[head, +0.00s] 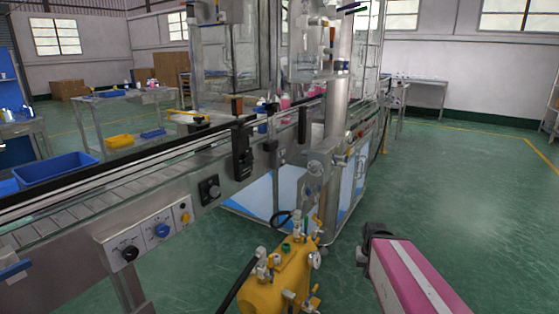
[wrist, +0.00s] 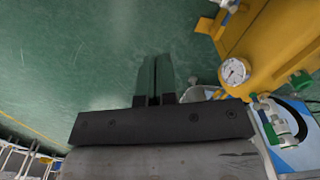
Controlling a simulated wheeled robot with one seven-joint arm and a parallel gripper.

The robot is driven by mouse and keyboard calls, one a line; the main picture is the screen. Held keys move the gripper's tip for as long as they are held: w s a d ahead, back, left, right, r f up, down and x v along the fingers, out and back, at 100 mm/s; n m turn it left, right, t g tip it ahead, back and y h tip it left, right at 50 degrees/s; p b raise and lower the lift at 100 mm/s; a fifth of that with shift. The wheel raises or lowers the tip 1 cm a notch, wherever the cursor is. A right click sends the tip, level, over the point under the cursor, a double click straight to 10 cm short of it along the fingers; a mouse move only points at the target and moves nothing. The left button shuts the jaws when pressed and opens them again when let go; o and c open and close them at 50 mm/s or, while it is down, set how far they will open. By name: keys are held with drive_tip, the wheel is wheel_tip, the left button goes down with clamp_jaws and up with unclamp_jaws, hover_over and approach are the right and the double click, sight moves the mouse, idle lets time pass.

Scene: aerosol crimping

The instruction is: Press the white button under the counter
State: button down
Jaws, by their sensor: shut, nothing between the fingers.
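I cannot make out a white button in either view. The counter-like conveyor (head: 150,180) runs from the lower left toward the middle in the head view.
A yellow machine (head: 283,272) with a gauge and fittings stands on the floor between my arm and the conveyor; its gauge (wrist: 234,71) shows close in the wrist view. A steel column (head: 338,110) and clear enclosure stand behind. The green floor (head: 450,190) at right is free.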

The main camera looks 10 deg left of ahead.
sight(283, 161)
drive_tip(key=w+a+r+m+t+y, duration=0.3)
drive_tip(key=w+a+r+m+t, duration=0.1)
drive_tip(key=w+a+r, duration=0.8)
drive_tip(key=w+a+r+m+t+y, duration=0.3)
drive_tip(key=w+a+r, duration=0.8)
drive_tip(key=w, duration=0.8)
wheel_tip(283, 161, up, 3)
drive_tip(key=m+t, duration=0.2)
drive_tip(key=m, duration=0.1)
drive_tip(key=shift+w+a+t, duration=0.3)
drive_tip(key=shift+a, duration=0.05)
drive_tip(key=shift+a, duration=0.1)
drive_tip(key=w+a, duration=0.3)
drive_tip(key=a, duration=0.5)
drive_tip(key=shift+w, duration=0.15)
drive_tip(key=shift+w+a, duration=0.1)
drive_tip(key=shift+w+a, duration=0.1)
drive_tip(key=shift+a, duration=0.15)
